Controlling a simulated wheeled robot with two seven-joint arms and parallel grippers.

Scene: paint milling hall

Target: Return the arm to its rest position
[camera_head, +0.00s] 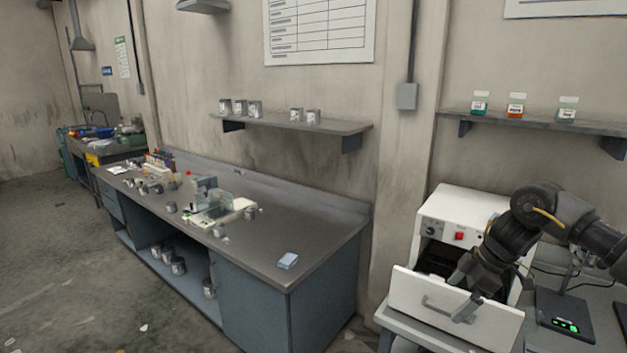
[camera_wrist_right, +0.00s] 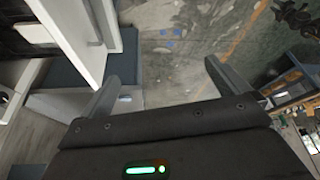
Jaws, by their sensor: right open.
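My right arm comes in from the right in the head view. Its gripper (camera_head: 463,294) is in front of the white machine's open door or drawer front (camera_head: 410,297), close to the grey handle (camera_head: 440,312). In the right wrist view the gripper (camera_wrist_right: 168,60) is open, with its two fingers apart and nothing between them. The white front (camera_wrist_right: 70,30) and its handle (camera_wrist_right: 97,22) show to the left of the fingers there. Whether a finger touches the handle, I cannot tell. My left gripper is not in view.
The white machine (camera_head: 455,205) has a red switch and stands on a grey table (camera_head: 400,325). A dark device with a green display (camera_head: 562,318) is at its right. A long bench (camera_head: 300,240) with tins and a balance is left. Wall shelves (camera_head: 340,126) hang above.

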